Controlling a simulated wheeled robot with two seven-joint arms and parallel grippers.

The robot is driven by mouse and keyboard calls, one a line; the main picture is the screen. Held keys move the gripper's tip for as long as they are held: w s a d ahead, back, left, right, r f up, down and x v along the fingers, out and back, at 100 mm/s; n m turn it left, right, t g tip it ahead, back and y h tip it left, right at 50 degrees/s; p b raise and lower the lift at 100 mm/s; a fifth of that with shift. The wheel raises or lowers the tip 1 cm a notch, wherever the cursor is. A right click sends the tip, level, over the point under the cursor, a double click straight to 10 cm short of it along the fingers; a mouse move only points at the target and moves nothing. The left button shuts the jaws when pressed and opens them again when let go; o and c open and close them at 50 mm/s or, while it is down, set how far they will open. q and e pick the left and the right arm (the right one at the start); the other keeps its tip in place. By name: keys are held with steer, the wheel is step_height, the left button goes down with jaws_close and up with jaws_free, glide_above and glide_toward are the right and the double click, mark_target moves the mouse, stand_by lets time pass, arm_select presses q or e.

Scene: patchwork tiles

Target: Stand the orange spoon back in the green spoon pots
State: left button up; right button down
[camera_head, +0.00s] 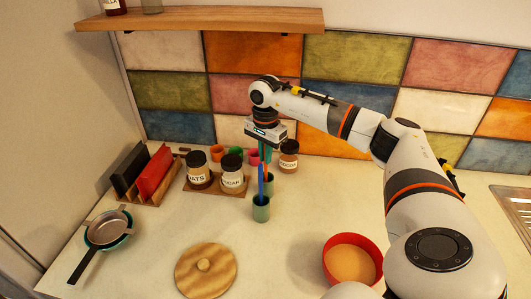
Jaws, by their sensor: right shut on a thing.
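A green spoon pot (261,210) stands upright on the worktop near the middle, with a blue spoon (261,182) upright in it. My right gripper (265,152) hangs above the pot, pointing down, shut on the orange spoon (266,171). Only a thin orange-red length of that spoon shows below the fingers, just behind the blue spoon. I cannot tell whether its lower end is inside the pot or behind it. Only one green spoon pot shows clearly. My left gripper is not in view.
Labelled jars (232,174) stand on a wooden board behind left, and a cocoa jar (289,157) behind right. Small coloured cups (218,153) stand further back. A shelf (200,19) overhangs.

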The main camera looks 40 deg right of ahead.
steer(key=c, duration=1.4)
jaws_free()
step_height(320, 180, up, 6)
steer(key=shift+r+b, duration=0.25)
steer(key=shift+b, duration=0.75)
steer(key=shift+r, duration=0.5)
steer(key=shift+a, duration=0.1)
